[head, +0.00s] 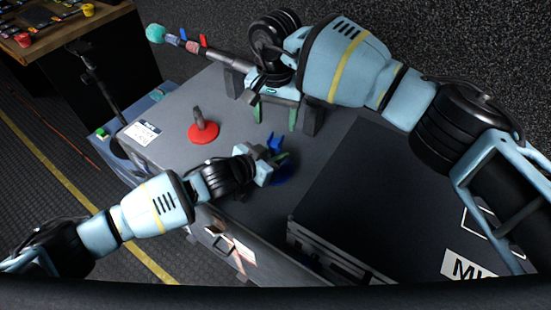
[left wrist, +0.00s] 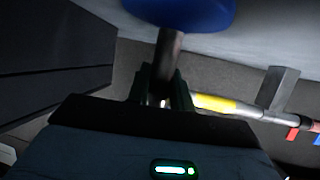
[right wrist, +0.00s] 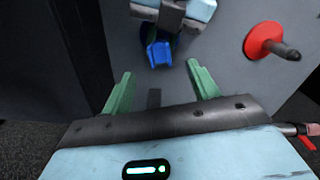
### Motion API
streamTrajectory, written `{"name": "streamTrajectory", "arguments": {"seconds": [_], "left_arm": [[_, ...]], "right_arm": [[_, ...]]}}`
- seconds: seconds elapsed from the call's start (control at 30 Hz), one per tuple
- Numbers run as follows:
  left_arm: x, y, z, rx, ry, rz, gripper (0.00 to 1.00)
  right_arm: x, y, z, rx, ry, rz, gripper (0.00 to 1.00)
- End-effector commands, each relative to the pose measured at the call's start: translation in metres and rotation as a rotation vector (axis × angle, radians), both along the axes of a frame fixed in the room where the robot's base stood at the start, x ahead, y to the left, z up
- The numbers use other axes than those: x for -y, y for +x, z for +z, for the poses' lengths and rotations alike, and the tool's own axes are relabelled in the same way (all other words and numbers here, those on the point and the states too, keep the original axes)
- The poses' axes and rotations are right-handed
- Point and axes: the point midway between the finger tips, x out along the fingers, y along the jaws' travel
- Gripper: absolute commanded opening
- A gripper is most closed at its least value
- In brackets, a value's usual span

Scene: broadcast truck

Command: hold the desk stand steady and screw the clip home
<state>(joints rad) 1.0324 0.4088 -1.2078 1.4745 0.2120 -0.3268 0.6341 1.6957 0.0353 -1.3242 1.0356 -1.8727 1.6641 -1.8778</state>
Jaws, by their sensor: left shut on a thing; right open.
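The desk stand has a round blue base (head: 284,176) and a dark post (left wrist: 170,52). My left gripper (head: 273,160) is shut on that post, and the base shows beyond the fingers in the left wrist view (left wrist: 190,12). The blue clip (head: 273,143) is at the post's top; it also shows in the right wrist view (right wrist: 160,53). I cannot tell how tightly it sits. My right gripper (head: 277,114) is open and empty above the clip, with the clip ahead between its green fingers but apart from them.
A second stand with a red base (head: 203,133) stands to the left on the grey top. A pole (head: 225,58) with coloured tags lies behind on grey rests. A large dark case (head: 370,200) is at the right. A paper label (head: 142,132) lies at the left.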

Motion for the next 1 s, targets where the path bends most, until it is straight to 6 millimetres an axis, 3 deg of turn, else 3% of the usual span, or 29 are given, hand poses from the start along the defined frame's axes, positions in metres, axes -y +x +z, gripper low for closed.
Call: {"name": "streamTrajectory", "arguments": {"seconds": [0.2, 0.63, 1.0], "left_arm": [[0.0, 0.0, 0.0, 0.0, 0.0, 0.0, 0.0], [0.0, 0.0, 0.0, 0.0, 0.0, 0.0, 0.0], [0.0, 0.0, 0.0, 0.0, 0.0, 0.0, 0.0]], "right_arm": [[0.0, 0.0, 0.003, 0.0, -0.001, 0.103, 0.6], [0.0, 0.0, -0.001, -0.001, -0.001, 0.108, 0.6], [0.0, -0.001, -0.049, -0.003, -0.001, 0.107, 0.6]]}}
